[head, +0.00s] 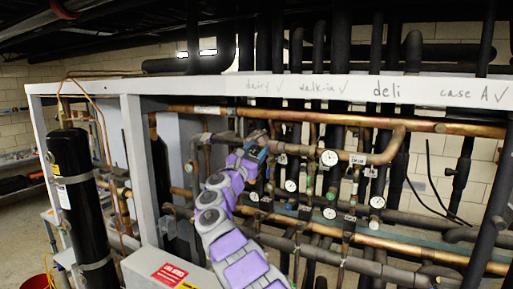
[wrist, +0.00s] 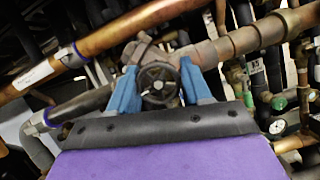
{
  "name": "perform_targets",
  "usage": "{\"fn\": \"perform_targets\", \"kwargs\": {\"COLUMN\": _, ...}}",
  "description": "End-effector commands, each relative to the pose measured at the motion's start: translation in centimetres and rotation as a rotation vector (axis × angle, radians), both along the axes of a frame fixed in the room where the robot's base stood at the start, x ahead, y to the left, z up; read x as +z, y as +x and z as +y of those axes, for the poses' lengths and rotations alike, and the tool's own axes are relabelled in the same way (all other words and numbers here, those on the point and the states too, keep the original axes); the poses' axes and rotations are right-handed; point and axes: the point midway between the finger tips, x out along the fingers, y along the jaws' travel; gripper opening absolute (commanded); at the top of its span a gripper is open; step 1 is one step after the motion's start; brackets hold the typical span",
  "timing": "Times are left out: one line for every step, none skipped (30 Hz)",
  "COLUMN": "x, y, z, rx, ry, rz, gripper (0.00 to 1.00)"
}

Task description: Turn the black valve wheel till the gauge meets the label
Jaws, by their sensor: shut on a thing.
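The black valve wheel (wrist: 159,84) sits on a pipe fitting in the wrist view, between the two blue fingers of my gripper (wrist: 158,86). The fingers are shut on the wheel, one on each side of its rim. In the head view my gripper (head: 256,146) is up at the pipes and hides the wheel.
Copper pipes (head: 300,116) and black pipes crowd the rack around my gripper. A white beam (head: 300,90) with handwritten words runs above. A black cylinder (head: 80,200) stands at the left, and a grey box with a red sign (head: 170,273) is low in front.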

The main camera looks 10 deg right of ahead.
Motion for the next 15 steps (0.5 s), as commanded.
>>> {"fn": "perform_targets", "kwargs": {"x": 0.17, "y": 0.16, "z": 0.29, "rx": 0.006, "ry": 0.036, "rz": -0.02, "gripper": 0.18}}
{"fn": "perform_targets", "kwargs": {"x": 0.22, "y": 0.14, "z": 0.31, "rx": 0.007, "ry": 0.055, "rz": -0.036, "gripper": 0.18}}
{"fn": "perform_targets", "kwargs": {"x": 0.3, "y": 0.07, "z": 0.26, "rx": 0.004, "ry": 0.079, "rz": -0.055, "gripper": 0.18}}
{"fn": "perform_targets", "kwargs": {"x": 0.31, "y": 0.03, "z": 0.19, "rx": 0.003, "ry": 0.095, "rz": -0.067, "gripper": 0.18}}
{"fn": "perform_targets", "kwargs": {"x": 0.31, "y": 0.01, "z": 0.15, "rx": 0.002, "ry": 0.106, "rz": -0.077, "gripper": 0.18}}
{"fn": "perform_targets", "kwargs": {"x": 0.28, "y": -0.01, "z": 0.13, "rx": 0.001, "ry": 0.119, "rz": -0.087, "gripper": 0.18}}
{"fn": "perform_targets", "kwargs": {"x": 0.23, "y": -0.01, "z": 0.12, "rx": 0.002, "ry": 0.127, "rz": -0.093, "gripper": 0.18}}
{"fn": "perform_targets", "kwargs": {"x": 0.19, "y": -0.03, "z": 0.12, "rx": 0.001, "ry": 0.132, "rz": -0.096, "gripper": 0.18}}
{"fn": "perform_targets", "kwargs": {"x": 0.14, "y": -0.02, "z": 0.12, "rx": 0.001, "ry": 0.136, "rz": -0.099, "gripper": 0.18}}
{"fn": "perform_targets", "kwargs": {"x": 0.12, "y": -0.04, "z": 0.12, "rx": 0.001, "ry": 0.136, "rz": -0.101, "gripper": 0.18}}
{"fn": "perform_targets", "kwargs": {"x": 0.09, "y": -0.05, "z": 0.11, "rx": 0.001, "ry": 0.137, "rz": -0.101, "gripper": 0.18}}
{"fn": "perform_targets", "kwargs": {"x": 0.08, "y": -0.05, "z": 0.12, "rx": 0.002, "ry": 0.137, "rz": -0.101, "gripper": 0.18}}
{"fn": "perform_targets", "kwargs": {"x": 0.07, "y": -0.06, "z": 0.12, "rx": 0.001, "ry": 0.136, "rz": -0.101, "gripper": 0.18}}
{"fn": "perform_targets", "kwargs": {"x": 0.07, "y": -0.06, "z": 0.12, "rx": 0.001, "ry": 0.136, "rz": -0.101, "gripper": 0.18}}
{"fn": "perform_targets", "kwargs": {"x": 0.07, "y": -0.07, "z": 0.13, "rx": 0.001, "ry": 0.136, "rz": -0.101, "gripper": 0.18}}
